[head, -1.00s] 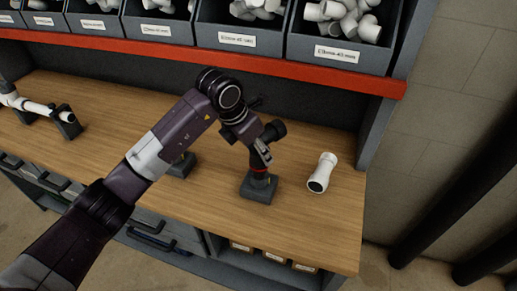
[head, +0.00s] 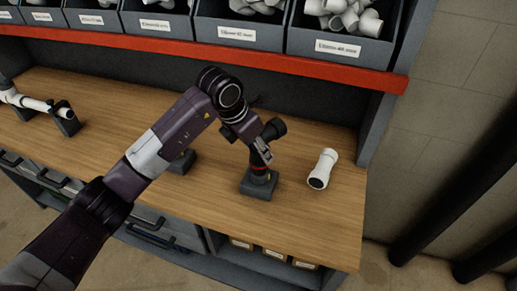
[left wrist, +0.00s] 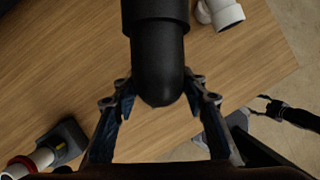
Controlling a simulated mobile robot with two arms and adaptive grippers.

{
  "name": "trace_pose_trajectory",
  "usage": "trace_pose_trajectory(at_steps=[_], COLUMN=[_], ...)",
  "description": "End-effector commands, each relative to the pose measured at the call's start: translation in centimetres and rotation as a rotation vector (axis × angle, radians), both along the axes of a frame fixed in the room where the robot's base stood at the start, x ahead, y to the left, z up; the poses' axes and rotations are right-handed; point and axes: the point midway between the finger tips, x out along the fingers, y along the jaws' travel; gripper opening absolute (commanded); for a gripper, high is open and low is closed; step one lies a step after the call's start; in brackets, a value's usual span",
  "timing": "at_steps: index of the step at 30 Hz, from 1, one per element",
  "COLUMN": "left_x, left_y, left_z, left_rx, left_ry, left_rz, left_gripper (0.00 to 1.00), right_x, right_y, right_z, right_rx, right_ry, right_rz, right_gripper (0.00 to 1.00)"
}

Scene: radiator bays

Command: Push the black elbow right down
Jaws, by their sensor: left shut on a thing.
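The black elbow (head: 277,128) sits at the top of a short upright with a red ring (head: 258,169), which stands in a grey block (head: 259,188) on the bench. In the left wrist view the elbow (left wrist: 157,65) fills the upper middle, its rounded end between the fingers. My left gripper (head: 262,150) is shut on the elbow; its fingers also show in the left wrist view (left wrist: 160,97). The joint below the elbow is partly hidden by my gripper. My right gripper (left wrist: 261,105) shows small at the right of the left wrist view, apparently open and empty.
A white fitting (head: 322,169) lies on the bench to the right. A second grey block (head: 183,165) stands behind my left arm. A red shelf edge (head: 230,47) with bins of white fittings runs above.

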Motion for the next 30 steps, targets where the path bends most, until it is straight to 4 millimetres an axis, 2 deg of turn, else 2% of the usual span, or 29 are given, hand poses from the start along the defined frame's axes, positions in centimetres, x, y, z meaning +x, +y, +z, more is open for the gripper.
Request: trace_pose_trajectory(at_steps=[15,16,21,30], left_x=[0.04,0.05,0.03,0.00], left_y=[0.04,0.03,0.02,0.05], left_z=[-1.13,-1.09,-1.00,-0.93], left_rx=[0.000,0.000,0.000,0.001], left_ry=[-0.001,-0.001,-0.001,-0.001], left_rz=[0.000,0.000,0.001,0.000], left_gripper=[0.14,0.41,0.60,0.60], right_x=[-0.02,-0.01,-0.02,-0.02], right_y=[0.01,0.02,0.02,-0.08], right_z=[-1.07,-1.04,-0.96,-0.97], right_rx=[0.000,0.000,0.000,-0.001], right_ry=[0.000,0.000,0.000,0.000], right_rz=[0.000,0.000,0.000,0.001], right_gripper=[0.58,0.58,0.58,0.58])
